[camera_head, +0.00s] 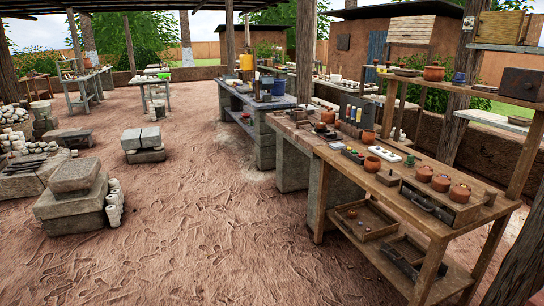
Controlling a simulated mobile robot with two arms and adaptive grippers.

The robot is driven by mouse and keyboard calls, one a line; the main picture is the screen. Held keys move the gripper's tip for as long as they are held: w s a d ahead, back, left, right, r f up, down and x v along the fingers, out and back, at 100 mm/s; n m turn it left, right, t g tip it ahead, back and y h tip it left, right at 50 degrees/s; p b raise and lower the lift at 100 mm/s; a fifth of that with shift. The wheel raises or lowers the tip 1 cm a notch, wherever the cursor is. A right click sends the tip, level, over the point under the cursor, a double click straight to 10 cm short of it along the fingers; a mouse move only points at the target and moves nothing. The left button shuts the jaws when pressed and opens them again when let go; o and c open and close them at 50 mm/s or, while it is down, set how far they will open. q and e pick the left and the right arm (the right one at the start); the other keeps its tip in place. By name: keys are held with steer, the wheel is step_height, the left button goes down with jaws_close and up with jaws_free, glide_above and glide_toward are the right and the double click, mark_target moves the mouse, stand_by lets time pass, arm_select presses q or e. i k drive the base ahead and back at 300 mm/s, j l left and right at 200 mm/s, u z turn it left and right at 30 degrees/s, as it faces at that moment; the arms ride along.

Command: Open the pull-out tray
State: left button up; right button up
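A low wooden box (470,212) stands on the right-hand wooden workbench (400,196), near its right end. Its long front has a dark handle (418,200) and looks like a pull-out tray front. The front appears flush with the box, though it is too small to be sure. Neither of my grippers is in view.
The bench's lower shelf holds a shallow wooden tray (347,213) and a darker one (392,262). Pots and small items crowd the benchtop. A dark box (521,84) sits on the upper shelf. Stone blocks (72,204) stand at left; the dirt floor (200,220) between is clear.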

mark_target(372, 219)
steer(key=i, duration=1.9)
